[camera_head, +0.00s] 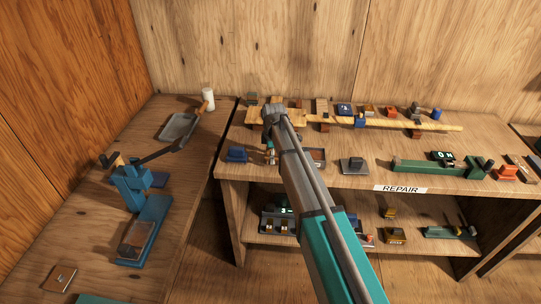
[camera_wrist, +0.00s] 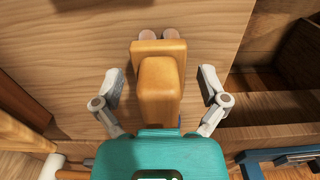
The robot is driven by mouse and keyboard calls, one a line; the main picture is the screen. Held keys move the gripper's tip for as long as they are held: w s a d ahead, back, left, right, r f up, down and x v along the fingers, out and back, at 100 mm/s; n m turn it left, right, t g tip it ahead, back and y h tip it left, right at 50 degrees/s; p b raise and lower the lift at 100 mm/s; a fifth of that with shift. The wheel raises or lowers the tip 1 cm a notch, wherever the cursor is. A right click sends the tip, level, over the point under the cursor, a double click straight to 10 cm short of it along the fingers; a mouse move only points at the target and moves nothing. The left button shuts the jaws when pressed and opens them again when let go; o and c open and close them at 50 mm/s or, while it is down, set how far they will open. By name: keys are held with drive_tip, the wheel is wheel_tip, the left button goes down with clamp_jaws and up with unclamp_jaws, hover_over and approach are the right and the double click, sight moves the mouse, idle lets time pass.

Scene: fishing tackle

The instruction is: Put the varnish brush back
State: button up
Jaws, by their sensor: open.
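My gripper (camera_wrist: 160,86) is open, with its fingers apart on either side of an orange-brown wooden piece (camera_wrist: 158,92) in the wrist view. Gaps show between that piece and both fingers. Two rounded ends show beyond its far end. I cannot tell whether this piece is the varnish brush. In the head view my gripper (camera_head: 270,152) is at the left end of the repair bench (camera_head: 340,178), partly hidden by my arm. No brush can be made out for sure in the head view.
A long wooden strip (camera_head: 390,122) with small items around it lies along the bench's back. A grey pan (camera_head: 180,127), a white cylinder (camera_head: 208,97) and a blue device (camera_head: 132,185) stand on the left bench. A lower shelf (camera_head: 345,240) holds several small items.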

drive_tip(key=shift+r+p, duration=6)
drive_tip(key=shift+r, duration=0.1)
drive_tip(key=s+d+m, duration=1.7)
drive_tip(key=s+d, duration=0.5)
drive_tip(key=s, duration=0.4)
drive_tip(key=shift+m, duration=0.3)
